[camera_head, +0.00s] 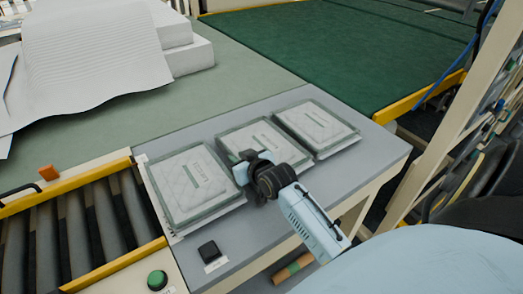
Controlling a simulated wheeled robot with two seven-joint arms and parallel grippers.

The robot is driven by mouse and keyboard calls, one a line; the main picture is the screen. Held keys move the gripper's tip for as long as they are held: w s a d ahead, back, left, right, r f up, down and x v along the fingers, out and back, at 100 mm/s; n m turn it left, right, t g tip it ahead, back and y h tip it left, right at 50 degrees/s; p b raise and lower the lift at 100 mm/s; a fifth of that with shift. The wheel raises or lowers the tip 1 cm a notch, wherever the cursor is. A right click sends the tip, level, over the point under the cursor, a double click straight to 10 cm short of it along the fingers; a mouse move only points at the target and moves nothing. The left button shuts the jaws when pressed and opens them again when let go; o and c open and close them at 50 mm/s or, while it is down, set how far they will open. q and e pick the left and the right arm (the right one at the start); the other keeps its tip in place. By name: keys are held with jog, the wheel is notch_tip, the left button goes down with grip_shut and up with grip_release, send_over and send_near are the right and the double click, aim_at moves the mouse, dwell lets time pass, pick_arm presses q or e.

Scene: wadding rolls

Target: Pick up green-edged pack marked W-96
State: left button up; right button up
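Three flat, clear-wrapped white packs with green edges lie in a row on the grey table (278,232): a left pack (190,185), a middle pack (240,135) and a right pack (316,125). Each has a label strip, but the print is too small to read, so I cannot tell which is W-96. My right gripper (243,172) is over the near edge of the middle pack and hides part of it. I cannot tell whether it touches the pack or how its fingers stand. My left gripper is not in view.
A roller conveyor (90,228) with yellow rails lies at the left. A black button box (209,252) and a green button (157,280) are near the front. White wadding (95,55) lies at the back left. A cream post (455,125) stands at the right.

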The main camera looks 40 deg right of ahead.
grip_shut()
